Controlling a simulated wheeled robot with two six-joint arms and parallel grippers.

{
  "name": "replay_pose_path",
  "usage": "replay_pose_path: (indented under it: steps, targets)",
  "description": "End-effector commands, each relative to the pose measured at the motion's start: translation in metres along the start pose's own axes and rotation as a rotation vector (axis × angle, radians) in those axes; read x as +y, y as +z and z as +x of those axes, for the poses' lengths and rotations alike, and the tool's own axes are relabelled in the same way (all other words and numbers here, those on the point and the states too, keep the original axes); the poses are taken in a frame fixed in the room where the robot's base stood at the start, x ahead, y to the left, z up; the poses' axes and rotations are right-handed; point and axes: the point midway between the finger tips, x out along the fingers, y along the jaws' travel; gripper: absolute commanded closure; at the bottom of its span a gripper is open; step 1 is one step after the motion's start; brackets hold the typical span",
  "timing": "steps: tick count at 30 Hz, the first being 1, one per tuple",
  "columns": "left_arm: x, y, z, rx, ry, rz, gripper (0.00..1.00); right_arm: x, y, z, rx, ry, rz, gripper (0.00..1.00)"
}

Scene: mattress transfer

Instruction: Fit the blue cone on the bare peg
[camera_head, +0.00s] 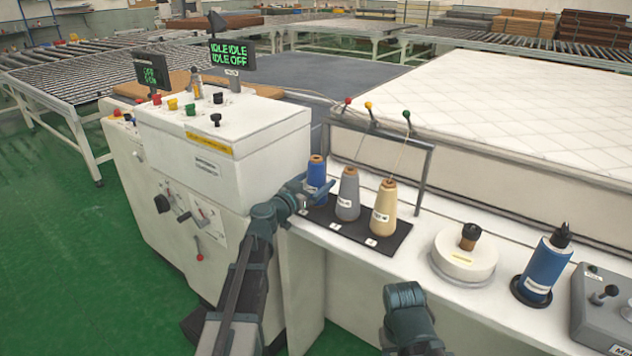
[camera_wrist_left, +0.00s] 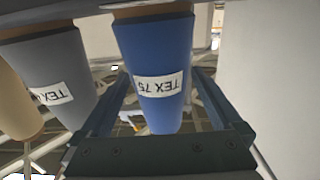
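The blue cone (camera_head: 317,172) stands at the left end of a black mat (camera_head: 345,240), beside a grey cone (camera_head: 348,194) and a cream cone (camera_head: 384,208). My left gripper (camera_head: 318,187) is at the blue cone, one finger on each side. In the left wrist view the blue cone (camera_wrist_left: 158,60), labelled TEX 75, is between the two fingers, with narrow gaps beside it; the gripper looks open. The grey cone (camera_wrist_left: 55,75) is close to the left finger there. I cannot make out a bare peg. My right arm shows at the bottom, but its gripper does not.
A thin rail (camera_head: 420,185) with coloured-tipped guides rises behind the cones. A white control cabinet (camera_head: 225,150) stands close on the left. On the right are a round white container (camera_head: 463,263), a blue bottle (camera_head: 546,265) and a grey control box (camera_head: 600,315). A white mattress (camera_head: 500,105) lies behind.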

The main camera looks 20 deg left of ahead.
Motion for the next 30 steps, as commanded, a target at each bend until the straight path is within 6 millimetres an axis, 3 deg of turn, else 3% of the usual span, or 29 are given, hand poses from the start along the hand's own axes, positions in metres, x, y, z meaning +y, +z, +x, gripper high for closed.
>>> replay_pose_path:
  steps: [6, 10, 24, 30]
  targets:
    - [0.0, 0.0, -0.001, 0.0, 0.0, 0.001, 0.01, 0.0, 0.0, 0.0, 0.0, 0.0, 0.0, 0.5]
    - [0.0, 0.0, -0.011, 0.0, -0.001, 0.0, 0.01, 0.0, 0.0, 0.0, 0.0, 0.0, 0.0, 0.5]
    - [0.001, 0.0, -0.107, 0.0, -0.003, 0.0, 0.01, 0.0, 0.0, 0.0, 0.0, 0.0, 0.0, 0.5]
    - [0.001, 0.0, -0.131, 0.0, -0.001, 0.0, 0.01, 0.0, 0.0, 0.0, 0.0, 0.0, 0.0, 0.5]
